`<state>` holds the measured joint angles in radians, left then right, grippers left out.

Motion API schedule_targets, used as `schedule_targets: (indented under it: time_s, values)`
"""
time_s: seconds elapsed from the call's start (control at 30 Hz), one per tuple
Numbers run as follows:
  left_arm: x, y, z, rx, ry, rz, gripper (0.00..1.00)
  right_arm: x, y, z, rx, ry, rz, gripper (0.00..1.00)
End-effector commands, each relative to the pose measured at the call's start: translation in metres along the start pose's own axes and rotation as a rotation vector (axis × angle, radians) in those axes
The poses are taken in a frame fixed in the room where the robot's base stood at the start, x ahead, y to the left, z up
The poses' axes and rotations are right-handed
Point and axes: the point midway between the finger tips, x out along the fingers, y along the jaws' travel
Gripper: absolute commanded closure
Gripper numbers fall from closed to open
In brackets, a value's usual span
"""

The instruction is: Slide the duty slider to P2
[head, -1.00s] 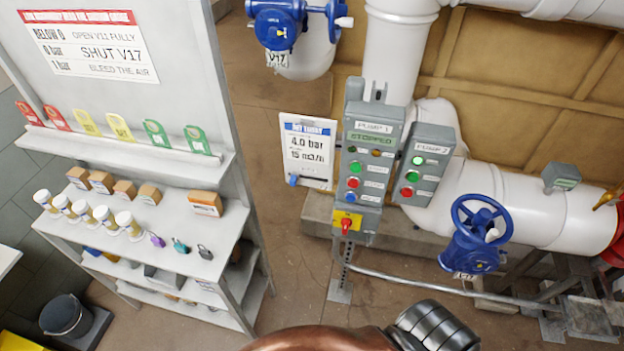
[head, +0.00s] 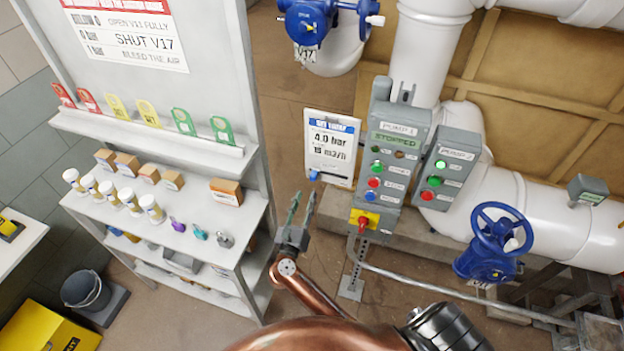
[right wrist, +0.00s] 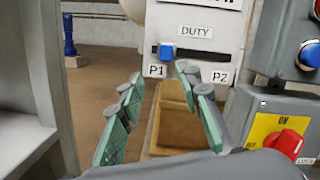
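The duty slider is a blue knob (right wrist: 167,51) in a dark horizontal slot under the DUTY label in the right wrist view. It sits at the slot's left end, above the P1 label (right wrist: 155,71); the P2 label (right wrist: 219,77) is below the right part. In the head view the blue knob (head: 314,175) shows at the lower left of the white duty board (head: 331,150). My right gripper (head: 302,198) is open and empty, just below and left of the board. Its green-padded fingers (right wrist: 160,85) stand apart below the slot. My left gripper is not in view.
The PUMP 1 box (head: 394,150) with a red switch on a yellow plate (head: 364,220) stands just right of the board. The PUMP 2 box (head: 449,170) is beyond it. A shelf rack (head: 190,208) with bottles and boxes stands left.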

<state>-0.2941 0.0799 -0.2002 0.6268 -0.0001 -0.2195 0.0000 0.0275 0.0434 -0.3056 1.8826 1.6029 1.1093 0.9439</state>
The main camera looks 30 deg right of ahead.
Motion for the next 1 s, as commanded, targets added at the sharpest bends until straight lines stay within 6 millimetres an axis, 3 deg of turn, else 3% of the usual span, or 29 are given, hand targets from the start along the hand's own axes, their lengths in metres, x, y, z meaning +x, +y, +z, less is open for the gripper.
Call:
schedule_targets:
  time_s: [0.03, 0.2, 0.33, 0.7, 1.0]
  values:
    - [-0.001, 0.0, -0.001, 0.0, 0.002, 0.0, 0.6, -0.002, -0.006, 0.015, 0.122, 0.046, -0.016, 0.68]
    - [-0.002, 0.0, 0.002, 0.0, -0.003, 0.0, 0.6, -0.007, -0.013, 0.03, 0.334, 0.144, -0.032, 0.68]
    - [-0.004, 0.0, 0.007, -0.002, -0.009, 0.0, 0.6, 0.003, -0.014, 0.029, 0.356, 0.156, -0.035, 0.68]
    - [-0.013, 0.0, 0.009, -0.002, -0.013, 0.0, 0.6, 0.057, -0.014, 0.021, 0.35, 0.154, -0.033, 0.68]
    - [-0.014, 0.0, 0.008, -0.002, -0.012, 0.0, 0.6, 0.067, -0.014, 0.017, 0.351, 0.156, -0.033, 0.68]
